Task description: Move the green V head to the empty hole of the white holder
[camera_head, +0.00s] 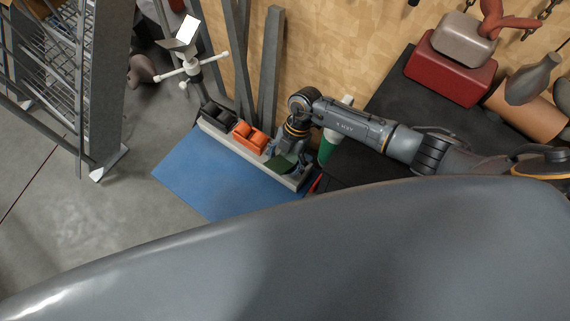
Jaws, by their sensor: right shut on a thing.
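The white holder (229,144) is a long pale bar along the back edge of a blue surface. A black V head (217,116) sits at its left end and an orange V head (250,138) sits beside it. The green V head (283,163) is at the right end of the holder, below my right gripper (287,154). That gripper points down and is shut on the green V head. I cannot tell whether the green V head is seated or just above the holder. The holder's holes are hidden or too small to make out. My left gripper is not in view.
The blue surface (205,180) in front of the holder is clear. A dark table (360,165) lies right, with a red box (450,70) towards the back. A green and white object (326,150) stands close by my right arm. Grey posts (270,65) rise behind the holder.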

